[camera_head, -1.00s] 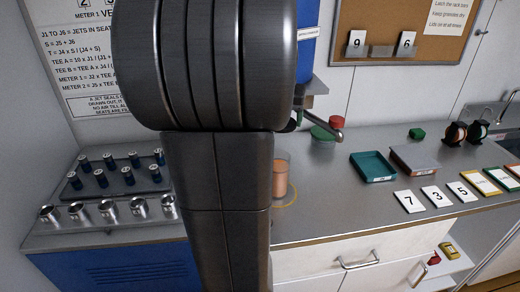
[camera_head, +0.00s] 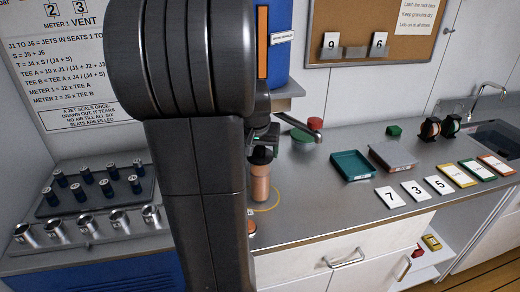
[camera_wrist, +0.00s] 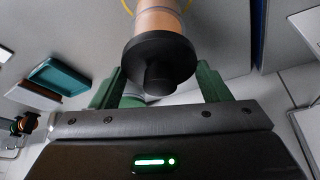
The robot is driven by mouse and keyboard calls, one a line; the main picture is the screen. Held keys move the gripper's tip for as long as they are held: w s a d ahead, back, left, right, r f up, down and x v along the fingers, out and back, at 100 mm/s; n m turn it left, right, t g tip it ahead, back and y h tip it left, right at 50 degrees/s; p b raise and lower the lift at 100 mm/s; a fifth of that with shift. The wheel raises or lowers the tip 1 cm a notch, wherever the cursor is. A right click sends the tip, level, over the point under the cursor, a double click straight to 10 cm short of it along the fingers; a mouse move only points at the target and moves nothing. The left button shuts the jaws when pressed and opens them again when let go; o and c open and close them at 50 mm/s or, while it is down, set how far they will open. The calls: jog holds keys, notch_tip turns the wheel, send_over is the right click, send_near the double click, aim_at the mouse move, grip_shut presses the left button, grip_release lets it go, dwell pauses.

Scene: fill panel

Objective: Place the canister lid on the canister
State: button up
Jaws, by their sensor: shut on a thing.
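The canister (camera_head: 261,188) is a clear cylinder with orange contents, standing upright on the grey counter inside a yellow ring. The black canister lid (camera_head: 262,157) is at its top, below my gripper (camera_head: 262,140). In the wrist view, the lid (camera_wrist: 150,50) with its round knob lies in front of the canister's end (camera_wrist: 158,18) and looks roughly lined up with it. My gripper's green fingers (camera_wrist: 162,82) are on either side of the knob, shut on the lid. I cannot tell whether the lid is seated or slightly above the rim.
A rack of dark jets (camera_head: 95,185) and metal cups (camera_head: 88,225) are at left.

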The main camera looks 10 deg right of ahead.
jog(key=shift+f+b, duration=0.45)
jog(key=shift+f, duration=0.1)
jog(key=o, duration=1)
jog(key=shift+r, duration=0.15)
jog(key=shift+r+p, duration=0.25)
jog(key=shift+p, duration=0.1)
jog(key=v, duration=1.2)
jog(key=shift+r, duration=0.15)
